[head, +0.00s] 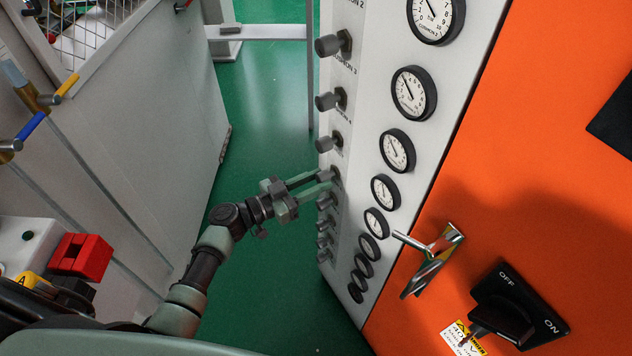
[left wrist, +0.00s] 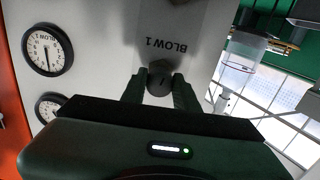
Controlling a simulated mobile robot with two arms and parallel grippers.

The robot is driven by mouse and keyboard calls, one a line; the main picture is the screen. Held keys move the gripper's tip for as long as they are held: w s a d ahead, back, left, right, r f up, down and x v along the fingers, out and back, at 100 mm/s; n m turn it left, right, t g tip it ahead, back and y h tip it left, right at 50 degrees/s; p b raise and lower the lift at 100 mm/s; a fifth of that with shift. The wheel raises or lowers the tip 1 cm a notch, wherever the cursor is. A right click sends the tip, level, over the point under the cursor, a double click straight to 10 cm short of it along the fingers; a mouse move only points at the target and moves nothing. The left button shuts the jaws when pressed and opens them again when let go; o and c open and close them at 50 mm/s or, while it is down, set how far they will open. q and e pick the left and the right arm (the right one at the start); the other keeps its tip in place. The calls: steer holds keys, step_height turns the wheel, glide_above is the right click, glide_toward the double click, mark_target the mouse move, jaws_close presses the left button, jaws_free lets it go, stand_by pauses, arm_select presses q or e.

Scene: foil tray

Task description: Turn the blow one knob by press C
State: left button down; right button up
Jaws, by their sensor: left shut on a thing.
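The white panel (head: 352,30) carries a column of dark knobs beside a column of round gauges. In the left wrist view the label BLOW 1 (left wrist: 167,46) appears upside down next to a dark knob (left wrist: 160,80). My left gripper (left wrist: 159,92) has its fingers on either side of this knob and is shut on it. In the head view my left gripper (head: 328,180) reaches the panel from the left, at a knob partway down the column. The fingers partly hide that knob. My right gripper is not in view.
An orange cabinet (head: 520,130) with a silver handle (head: 432,258) and a black OFF/ON switch (head: 518,308) adjoins the panel. A grey machine side (head: 150,90) stands at left. Green floor (head: 265,90) lies open between them. Several knobs sit above and below the gripper.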

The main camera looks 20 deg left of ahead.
arm_select(q)
steer(key=shift+f+n+b, duration=0.2)
steer(key=shift+n+b, duration=0.8)
steer(key=n+b, duration=0.2)
steer(key=shift+n, duration=0.3)
steer(key=n+b, duration=0.1)
steer(key=n, duration=0.1)
steer(key=shift+r+n, duration=0.1)
steer(key=shift+n, duration=0.3)
steer(key=n, duration=0.2)
steer(key=shift+n+b, duration=0.3)
steer(key=shift+b, duration=0.1)
steer(key=n, duration=0.2)
steer(key=shift+s+r+n, duration=0.1)
steer(key=shift+r+n, duration=0.05)
steer(key=shift+n, duration=0.25)
steer(key=n, duration=0.3)
steer(key=shift+r+n, duration=0.1)
steer(key=shift+n, duration=0.2)
steer(key=n+p, duration=0.1)
steer(key=n, duration=0.2)
steer(key=shift+n+p, duration=0.55)
steer(key=shift+n, duration=1.25)
